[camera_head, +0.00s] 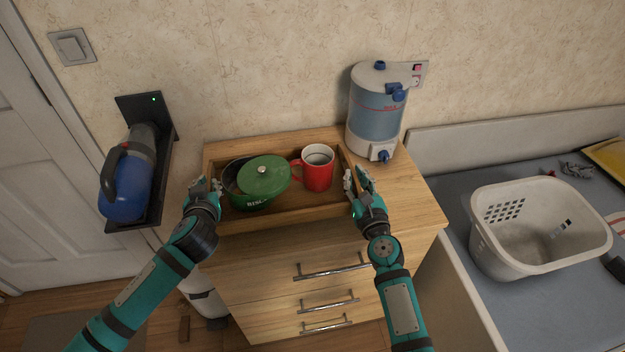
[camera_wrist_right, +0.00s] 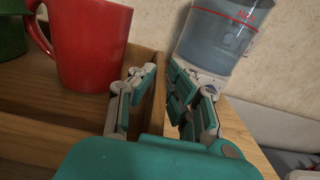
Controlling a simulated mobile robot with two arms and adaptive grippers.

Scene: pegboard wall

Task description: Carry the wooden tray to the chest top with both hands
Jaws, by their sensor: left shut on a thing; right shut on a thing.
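The wooden tray (camera_head: 290,218) is at the top of the wooden chest (camera_head: 408,222); whether its underside touches the chest top is hard to tell. A green pot (camera_head: 250,200) with its green lid (camera_head: 264,176) tilted and off-centre, and a red mug (camera_head: 318,172), are inside the tray. My left gripper (camera_head: 205,192) is shut on the tray's left side. My right gripper (camera_head: 358,186) is shut on the right side; in the right wrist view the tray wall (camera_wrist_right: 152,98) runs between its fingers, with the red mug (camera_wrist_right: 88,45) beside it.
A water dispenser (camera_head: 377,110) stands at the back right of the chest top, close to the tray. A blue device (camera_head: 128,185) sits on a black wall bracket at left. A white basket (camera_head: 540,228) stands on the grey-blue surface at right.

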